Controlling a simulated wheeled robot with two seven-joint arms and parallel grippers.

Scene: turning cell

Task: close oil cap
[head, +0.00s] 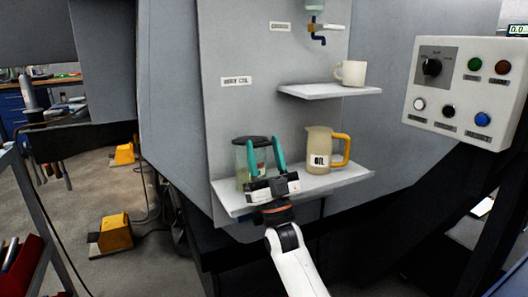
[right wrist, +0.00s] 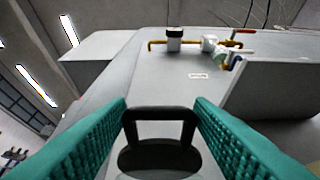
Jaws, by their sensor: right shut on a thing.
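A clear greenish reservoir with a dark top (head: 240,165) stands at the left end of the lower shelf in the head view. My right gripper (head: 264,144) is in front of it, its two teal fingers pointing up. In the right wrist view the fingers are shut on a black loop handle (right wrist: 160,113), one on each side. A dark oval (right wrist: 160,157) lies below the loop; I take the two for the oil cap. I cannot tell whether it is seated. My left gripper is not in view.
A jug marked OIL with a yellow handle (head: 318,150) stands on the lower shelf (head: 345,181), right of my gripper. A white mug (head: 354,73) is on the upper shelf (head: 310,91). A button panel (head: 455,85) juts out at the right.

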